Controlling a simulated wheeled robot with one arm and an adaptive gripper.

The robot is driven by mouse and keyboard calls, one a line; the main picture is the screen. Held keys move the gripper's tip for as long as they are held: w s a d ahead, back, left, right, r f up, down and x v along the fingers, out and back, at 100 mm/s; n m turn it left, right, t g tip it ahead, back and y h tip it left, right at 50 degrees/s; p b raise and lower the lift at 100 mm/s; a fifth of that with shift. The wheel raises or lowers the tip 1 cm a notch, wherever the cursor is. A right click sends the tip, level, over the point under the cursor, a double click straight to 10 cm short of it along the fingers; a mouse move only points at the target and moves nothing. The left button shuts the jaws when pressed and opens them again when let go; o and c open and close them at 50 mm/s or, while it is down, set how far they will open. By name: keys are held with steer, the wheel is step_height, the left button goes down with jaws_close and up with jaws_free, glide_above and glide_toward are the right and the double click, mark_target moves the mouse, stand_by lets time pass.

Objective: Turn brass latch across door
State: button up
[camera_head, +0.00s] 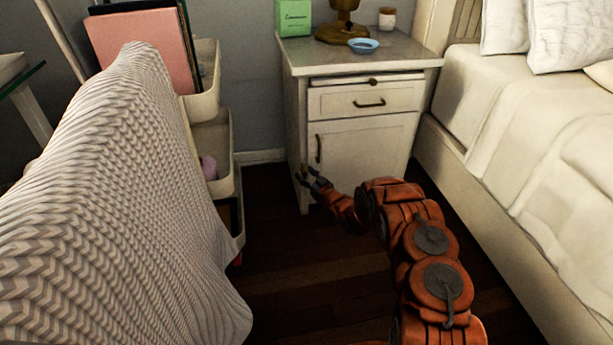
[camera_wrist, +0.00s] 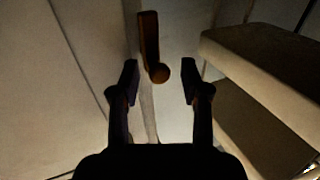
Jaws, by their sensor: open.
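The white nightstand (camera_head: 291,90) stands against the wall, with a lower door (camera_head: 365,150) that looks shut. The door carries a dark vertical handle (camera_head: 318,149). In the wrist view the brass latch (camera_wrist: 149,35) is a short upright bar with a round knob at its lower end, beside a seam (camera_wrist: 80,60) in the pale front. My gripper (camera_head: 307,175) is at the nightstand's lower left front edge. In the wrist view my gripper (camera_wrist: 160,82) is open, its fingers either side of the knob's line. I cannot tell whether either finger touches the latch.
A cream tiered trolley (camera_head: 212,135) stands close left of the nightstand; its shelves (camera_wrist: 262,60) show at right in the wrist view. A patterned cloth (camera_head: 110,200) fills the left. The bed (camera_head: 480,170) is at right. Dark floor (camera_head: 290,270) between is clear.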

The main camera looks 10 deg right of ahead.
jaws_close()
